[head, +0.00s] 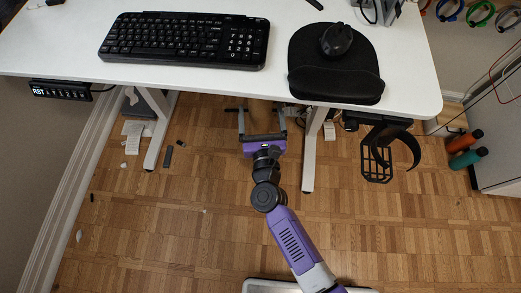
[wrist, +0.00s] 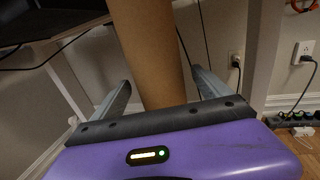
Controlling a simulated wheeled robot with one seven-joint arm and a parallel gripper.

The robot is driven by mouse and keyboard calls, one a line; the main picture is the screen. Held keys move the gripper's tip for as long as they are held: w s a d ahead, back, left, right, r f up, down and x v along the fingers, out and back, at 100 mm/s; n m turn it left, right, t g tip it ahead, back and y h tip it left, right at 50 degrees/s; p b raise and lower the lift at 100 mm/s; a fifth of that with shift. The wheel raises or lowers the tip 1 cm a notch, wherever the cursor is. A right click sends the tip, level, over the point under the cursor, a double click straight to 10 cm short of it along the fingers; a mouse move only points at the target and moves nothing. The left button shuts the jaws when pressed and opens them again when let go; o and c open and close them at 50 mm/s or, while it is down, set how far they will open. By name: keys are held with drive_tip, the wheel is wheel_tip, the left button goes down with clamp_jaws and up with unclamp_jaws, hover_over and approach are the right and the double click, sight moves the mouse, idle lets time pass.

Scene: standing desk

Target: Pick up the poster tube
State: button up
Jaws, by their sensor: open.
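The poster tube is a plain brown cardboard cylinder (wrist: 150,50) standing roughly upright in the wrist view. It runs from the top edge down to behind the dark bar of my gripper (wrist: 161,88). My fingers are apart, one on each side of the tube, with a gap showing on both sides. The tube's ends are hidden or out of frame. In the head view my gripper (head: 262,120) reaches under the front edge of the desk (head: 200,88). The tube is hard to make out there, mostly hidden by the desktop.
The desk carries a black keyboard (head: 186,40) and a mouse (head: 336,40) on a black mat (head: 310,75). A desk leg (head: 310,150) stands right of my arm. A black headset (head: 380,145) hangs below the right edge. A power strip (wrist: 290,121) lies right in the wrist view.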

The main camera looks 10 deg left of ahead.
drive_tip(key=shift+w+a, duration=0.1)
drive_tip(key=shift+w, duration=0.6)
clamp_jaws()
drive_tip(key=shift+r, duration=0.1)
